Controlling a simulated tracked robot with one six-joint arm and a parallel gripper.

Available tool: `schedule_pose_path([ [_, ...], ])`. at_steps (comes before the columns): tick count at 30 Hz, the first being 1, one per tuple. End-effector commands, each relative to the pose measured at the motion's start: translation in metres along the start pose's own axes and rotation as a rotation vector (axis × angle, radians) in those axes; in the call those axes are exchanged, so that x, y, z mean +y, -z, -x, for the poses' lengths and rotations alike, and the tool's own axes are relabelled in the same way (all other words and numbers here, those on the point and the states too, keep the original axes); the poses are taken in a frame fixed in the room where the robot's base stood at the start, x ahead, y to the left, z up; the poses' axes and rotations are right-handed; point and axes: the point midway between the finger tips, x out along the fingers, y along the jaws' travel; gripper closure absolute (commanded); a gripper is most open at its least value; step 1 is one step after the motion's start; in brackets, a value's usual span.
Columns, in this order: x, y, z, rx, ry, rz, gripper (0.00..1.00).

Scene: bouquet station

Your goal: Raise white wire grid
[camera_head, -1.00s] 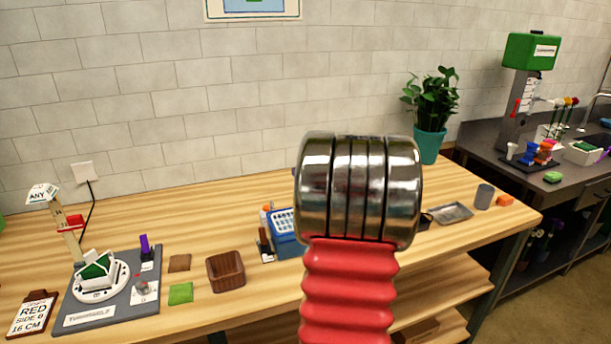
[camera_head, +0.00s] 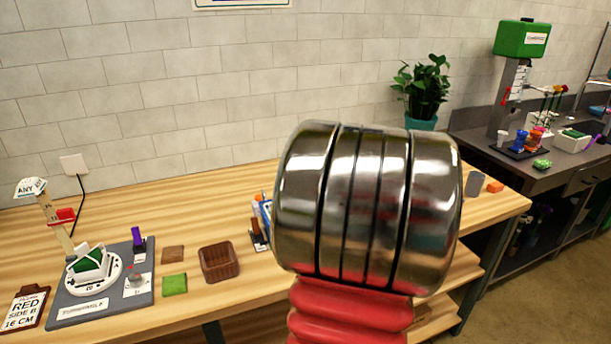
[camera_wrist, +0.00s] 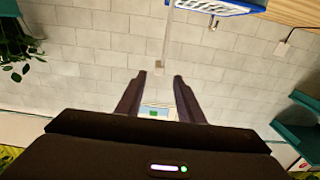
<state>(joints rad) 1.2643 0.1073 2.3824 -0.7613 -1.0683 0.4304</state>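The white wire grid (camera_wrist: 212,6) shows at the top edge of the wrist view, set in a blue container (camera_wrist: 240,6) and partly cut off by the frame. In the head view my arm hides nearly all of the container; a blue and white sliver (camera_head: 266,208) shows at the arm's left edge. I cannot make out the grid there. My gripper (camera_wrist: 160,78) is open in the wrist view, with nothing between its two dark fingers. The fingers are apart from the grid and point toward the tiled wall. In the head view my gripper is hidden behind my arm.
A potted plant (camera_head: 421,90) stands behind at right. A dark counter (camera_head: 500,150) with a green-topped stand is farther right.

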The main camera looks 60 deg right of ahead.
Motion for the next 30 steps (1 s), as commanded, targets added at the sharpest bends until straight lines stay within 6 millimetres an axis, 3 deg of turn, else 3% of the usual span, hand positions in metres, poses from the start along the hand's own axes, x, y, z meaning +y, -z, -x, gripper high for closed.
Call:
schedule_pose_path([
  [7,0.0,0.0,0.022,0.001,-0.001,-0.001,0.66],
  [30,-0.003,0.0,0.021,-0.007,0.0,0.01,0.66],
])
